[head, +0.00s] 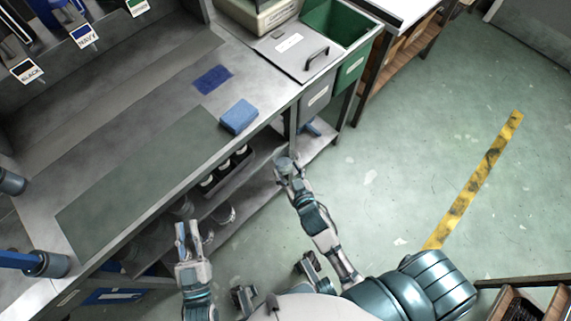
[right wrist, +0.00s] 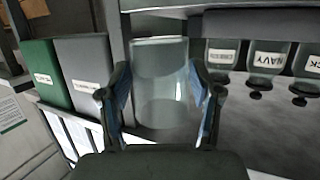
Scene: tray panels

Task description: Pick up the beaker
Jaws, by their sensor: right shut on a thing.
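The beaker (right wrist: 160,75) is clear, with straight walls, and stands upright between the two fingers of my right gripper (right wrist: 163,105) in the right wrist view. The fingers are shut on its sides. In the head view the beaker (head: 286,163) is small, at the tip of my right gripper (head: 289,173), by the front of the lower shelf. Whether its base touches the shelf is hard to tell. My left gripper (head: 188,232) is open and empty, in front of the bench edge, with its fingers apart.
Other clear vessels (head: 223,214) stand on the lower shelf. Grey and green bins (head: 350,70) are at the bench end.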

